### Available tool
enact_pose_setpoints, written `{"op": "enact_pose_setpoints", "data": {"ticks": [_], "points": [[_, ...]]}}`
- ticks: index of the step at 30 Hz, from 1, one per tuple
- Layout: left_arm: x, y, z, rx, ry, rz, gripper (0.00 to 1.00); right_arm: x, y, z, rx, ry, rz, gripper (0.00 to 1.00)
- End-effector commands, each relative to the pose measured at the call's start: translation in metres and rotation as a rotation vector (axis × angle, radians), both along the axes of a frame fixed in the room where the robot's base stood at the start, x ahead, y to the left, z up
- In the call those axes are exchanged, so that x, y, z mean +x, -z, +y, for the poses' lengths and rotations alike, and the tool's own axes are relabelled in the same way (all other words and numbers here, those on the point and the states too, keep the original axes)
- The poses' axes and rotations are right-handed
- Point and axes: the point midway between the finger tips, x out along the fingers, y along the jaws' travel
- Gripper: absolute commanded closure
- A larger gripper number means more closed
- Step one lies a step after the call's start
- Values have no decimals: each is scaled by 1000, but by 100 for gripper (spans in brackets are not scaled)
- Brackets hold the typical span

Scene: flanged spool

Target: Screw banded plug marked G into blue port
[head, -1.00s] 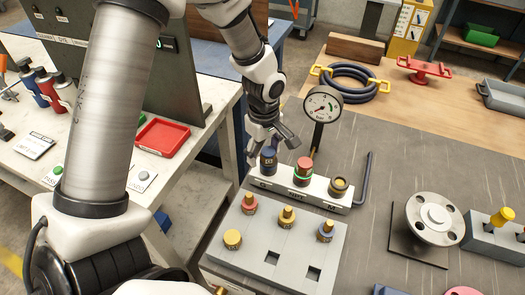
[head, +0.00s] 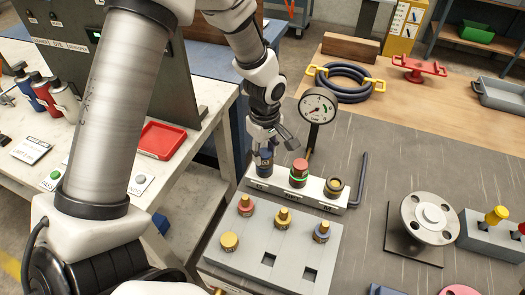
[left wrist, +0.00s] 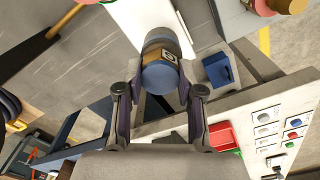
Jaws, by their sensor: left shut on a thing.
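My left gripper (head: 266,147) is shut on a dark blue plug (head: 264,163) at the left position of the white port block (head: 322,199). In the left wrist view the plug (left wrist: 160,78) sits between the two fingers, with a tan band and a label whose letter I cannot read clearly. The plug's lower end and the port under it are hidden, so I cannot tell how deep it sits. The middle port holds a red plug (head: 299,166) with a green ring. The right port (head: 333,187) is dark with a yellow ring. My right gripper is not in view.
A grey tray (head: 240,262) with several knobbed plugs stands in front of the block. A gauge (head: 318,106) stands behind it and a bent dark rod (head: 360,178) lies to the right. A flanged disc (head: 430,215) is farther right.

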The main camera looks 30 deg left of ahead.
Motion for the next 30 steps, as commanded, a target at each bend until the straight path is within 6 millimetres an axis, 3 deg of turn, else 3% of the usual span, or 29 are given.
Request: {"op": "enact_pose_setpoints", "data": {"ticks": [4, 5, 6, 7, 16, 20, 30], "points": [[-1, -1, 0, 1, 226, 4, 100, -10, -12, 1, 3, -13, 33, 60], [-1, 4, 0, 2, 236, 3, 56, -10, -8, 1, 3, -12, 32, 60], [0, 6, 0, 2, 231, 2, 42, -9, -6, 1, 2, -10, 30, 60], [0, 5, 0, 2, 230, 2, 34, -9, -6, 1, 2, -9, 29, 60], [0, 1, 0, 2, 227, 2, 34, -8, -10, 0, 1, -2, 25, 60], [1, -11, 0, 3, 226, -2, 34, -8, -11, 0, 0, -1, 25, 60], [1, -92, 2, 0, 226, -2, 34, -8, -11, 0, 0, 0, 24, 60]]}}
